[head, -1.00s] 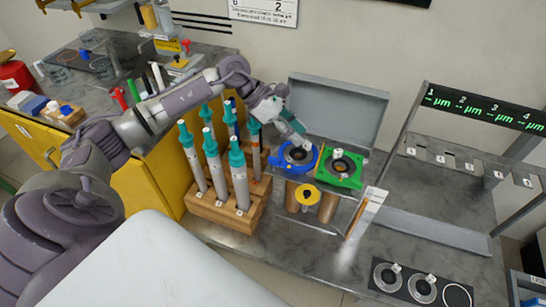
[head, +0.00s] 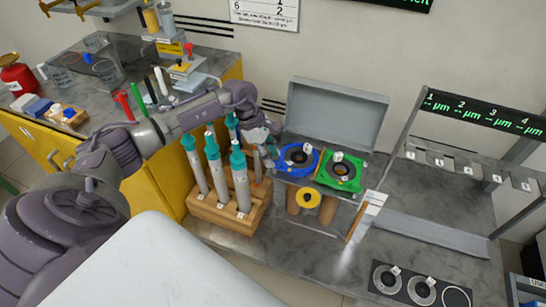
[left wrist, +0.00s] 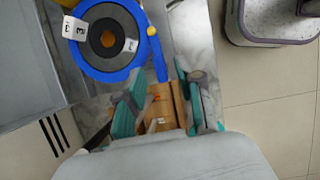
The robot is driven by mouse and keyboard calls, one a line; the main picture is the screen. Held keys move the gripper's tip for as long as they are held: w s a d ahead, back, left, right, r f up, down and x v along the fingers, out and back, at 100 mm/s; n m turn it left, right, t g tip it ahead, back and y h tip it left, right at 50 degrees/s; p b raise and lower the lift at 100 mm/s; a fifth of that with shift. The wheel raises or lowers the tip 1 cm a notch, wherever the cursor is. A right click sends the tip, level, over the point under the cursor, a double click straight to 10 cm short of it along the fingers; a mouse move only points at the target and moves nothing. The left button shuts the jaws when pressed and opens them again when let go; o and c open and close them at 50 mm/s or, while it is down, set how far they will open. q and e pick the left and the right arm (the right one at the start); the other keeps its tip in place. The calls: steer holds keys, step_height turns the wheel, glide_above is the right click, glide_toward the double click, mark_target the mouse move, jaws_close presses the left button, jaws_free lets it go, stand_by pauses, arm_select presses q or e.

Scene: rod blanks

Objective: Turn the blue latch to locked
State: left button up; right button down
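The blue latch (head: 297,160) is a blue ring around a dark round opening, on the fixture beside a green one. In the left wrist view its ring (left wrist: 86,66) is at the upper left, with a blue lever (left wrist: 158,68) sticking out toward my fingers. My left gripper (head: 270,152) is just left of the blue latch. In the left wrist view, its teal fingers (left wrist: 161,82) are apart, with the lever's end between or just beyond their tips; contact cannot be told. My right gripper is not in view.
A green latch (head: 341,185) is right of the blue one. A grey raised lid (head: 335,115) stands behind both. A wooden rack (head: 228,222) with teal-topped rods stands close below my left arm.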

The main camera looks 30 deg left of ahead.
arm_select(q)
steer(key=shift+x, duration=1)
steer(key=shift+r, duration=0.1)
jaws_close()
steer(key=shift+n, duration=0.3)
steer(key=n+t, duration=0.1)
steer(key=n, duration=0.1)
steer(key=n+t+p, duration=0.1)
steer(key=n, duration=0.2)
steer(key=shift+s+d+y, duration=0.1)
steer(key=shift+y, duration=0.3)
steer(key=shift+n+t+y+p, duration=0.4)
steer(key=shift+n+y+p, duration=0.25)
steer(key=shift+n, duration=1.25)
